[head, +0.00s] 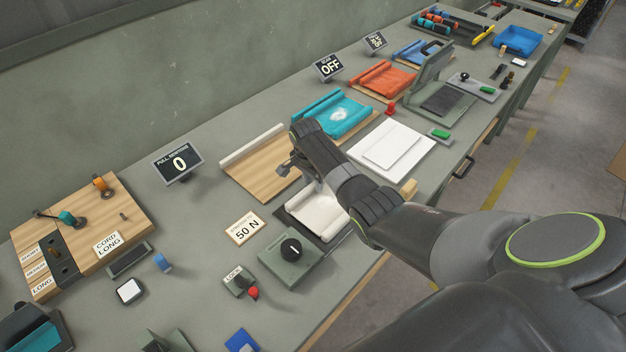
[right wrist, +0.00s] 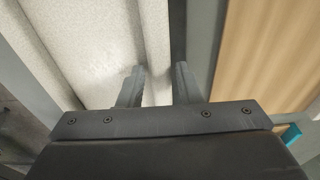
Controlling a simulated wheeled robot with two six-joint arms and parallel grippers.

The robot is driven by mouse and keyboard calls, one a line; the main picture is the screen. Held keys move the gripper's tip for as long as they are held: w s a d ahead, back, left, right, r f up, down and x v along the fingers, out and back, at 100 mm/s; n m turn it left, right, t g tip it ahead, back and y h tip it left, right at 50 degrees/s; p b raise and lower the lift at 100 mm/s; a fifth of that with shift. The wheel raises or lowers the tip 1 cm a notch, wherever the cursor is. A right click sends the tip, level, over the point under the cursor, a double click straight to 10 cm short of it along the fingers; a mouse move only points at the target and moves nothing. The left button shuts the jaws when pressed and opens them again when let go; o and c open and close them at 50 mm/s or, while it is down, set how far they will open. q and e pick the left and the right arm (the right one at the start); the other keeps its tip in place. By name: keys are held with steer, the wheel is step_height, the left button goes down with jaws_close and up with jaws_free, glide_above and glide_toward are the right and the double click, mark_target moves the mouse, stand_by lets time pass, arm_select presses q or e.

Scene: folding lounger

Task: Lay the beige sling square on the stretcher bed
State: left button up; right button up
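The beige sling (head: 318,214), an off-white cloth with a thicker rolled edge, lies on a dark tray on the bench. It fills the left of the right wrist view (right wrist: 95,45). I take the wooden board (head: 262,172) with a white roll along its back edge as the stretcher bed; it stands just beyond the sling and its wood shows at right in the wrist view (right wrist: 275,50). My right gripper (head: 303,178) is open at the sling's far edge, its fingers (right wrist: 160,70) apart on either side of the rolled edge. Whether they touch it is unclear. My left gripper is out of view.
A teal cloth on a board (head: 335,112) and a white slab (head: 392,148) stand beyond. A dial box (head: 290,256), a "50 N" card (head: 245,228) and a lock box (head: 238,281) sit nearer. A display (head: 178,163) reads 0. Bare bench lies left of the board.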

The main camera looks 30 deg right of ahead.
steer(key=shift+o, duration=1)
steer(key=shift+r+p, duration=0.35)
steer(key=shift+r, duration=0.4)
step_height(320, 180, up, 12)
steer(key=a+b, duration=0.1)
steer(key=shift+s+a+f, duration=0.15)
steer(key=shift+s, duration=0.05)
steer(key=shift+f, duration=0.1)
